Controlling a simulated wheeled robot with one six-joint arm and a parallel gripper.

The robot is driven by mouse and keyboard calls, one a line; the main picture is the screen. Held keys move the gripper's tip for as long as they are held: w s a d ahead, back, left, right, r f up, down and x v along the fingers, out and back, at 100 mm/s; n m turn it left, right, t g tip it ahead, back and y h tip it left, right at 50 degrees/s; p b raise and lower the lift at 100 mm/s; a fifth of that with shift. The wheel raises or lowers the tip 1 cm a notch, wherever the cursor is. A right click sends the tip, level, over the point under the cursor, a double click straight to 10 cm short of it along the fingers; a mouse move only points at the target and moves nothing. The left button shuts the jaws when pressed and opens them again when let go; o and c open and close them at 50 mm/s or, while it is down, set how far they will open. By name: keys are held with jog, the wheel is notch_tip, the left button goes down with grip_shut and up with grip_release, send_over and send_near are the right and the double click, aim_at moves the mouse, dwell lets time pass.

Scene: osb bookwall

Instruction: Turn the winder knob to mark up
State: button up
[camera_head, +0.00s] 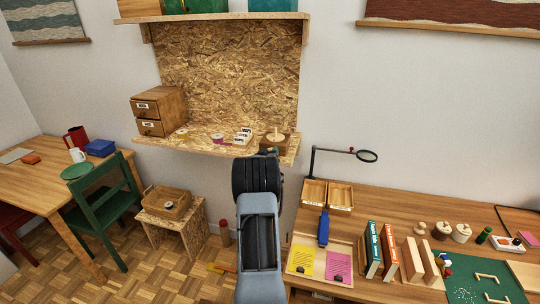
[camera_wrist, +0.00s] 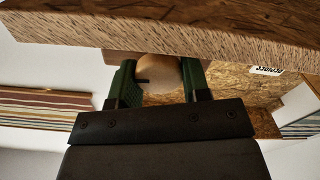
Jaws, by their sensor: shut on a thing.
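My arm hides part of the winder's front in the head view.
The OSB shelf (camera_head: 190,147) also bears a small wooden drawer cabinet (camera_head: 158,110), spools and white label cards (camera_head: 243,135). An upper shelf (camera_head: 215,16) hangs above. A desk on the right holds a magnifier lamp (camera_head: 366,155), books and trays. A green chair (camera_head: 105,210) stands left.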

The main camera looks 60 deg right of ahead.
jog(key=o, duration=0.9)
jog(key=shift+o, duration=0.2)
jog(key=b+v, duration=0.3)
jog(key=v, duration=1.1)
